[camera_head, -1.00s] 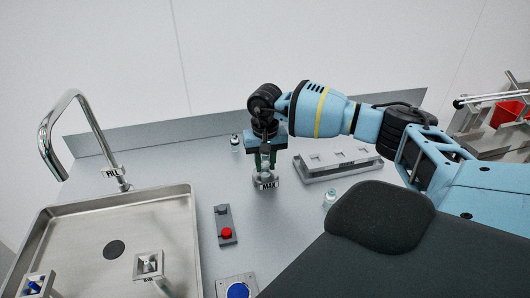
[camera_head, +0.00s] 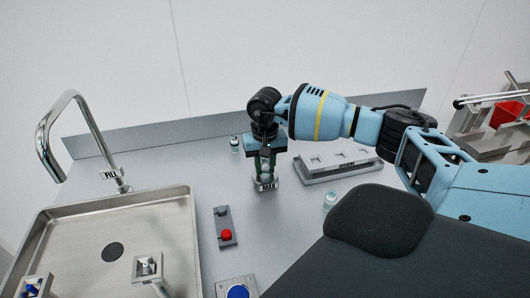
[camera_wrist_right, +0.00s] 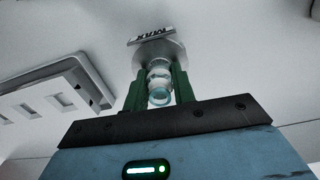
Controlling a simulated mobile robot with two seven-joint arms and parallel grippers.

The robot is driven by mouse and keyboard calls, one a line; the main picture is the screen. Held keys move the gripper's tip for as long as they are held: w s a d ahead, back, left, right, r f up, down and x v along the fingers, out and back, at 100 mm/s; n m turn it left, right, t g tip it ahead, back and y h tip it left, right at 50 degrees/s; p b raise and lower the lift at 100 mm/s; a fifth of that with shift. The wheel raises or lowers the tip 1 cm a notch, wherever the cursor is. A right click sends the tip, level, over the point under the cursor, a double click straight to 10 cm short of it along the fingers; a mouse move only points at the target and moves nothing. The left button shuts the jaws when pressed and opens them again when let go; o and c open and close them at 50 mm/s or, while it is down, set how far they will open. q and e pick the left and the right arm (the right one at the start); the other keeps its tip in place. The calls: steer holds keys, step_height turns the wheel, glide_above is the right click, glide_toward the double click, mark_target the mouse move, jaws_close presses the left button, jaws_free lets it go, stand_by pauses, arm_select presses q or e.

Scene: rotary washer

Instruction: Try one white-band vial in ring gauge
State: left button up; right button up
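My right gripper (camera_head: 265,180) points down at the ring gauge (camera_head: 266,187), a small grey piece marked MAX on the worktop. The gauge also shows in the wrist view (camera_wrist_right: 160,50), beyond the green fingertips (camera_wrist_right: 158,85). The fingers are shut on a small clear vial (camera_wrist_right: 159,84) with a pale blue end toward the camera. The vial's far end overlaps the gauge; I cannot tell how deep it sits in the ring. Its band is not clear. Two other small vials stand on the worktop, one behind (camera_head: 235,144) and one at right (camera_head: 330,199). My left gripper is out of view.
A grey slotted rack (camera_head: 338,164) lies right of the gauge. A switch box with a red button (camera_head: 226,234) and a blue button (camera_head: 238,290) are in front. A steel sink (camera_head: 130,215) with a tap fills the left. A red bin (camera_head: 507,112) is far right.

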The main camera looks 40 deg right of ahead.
steer(key=o, duration=0.5)
steer(key=shift+r, duration=3.95)
steer(key=shift+f, duration=0.1)
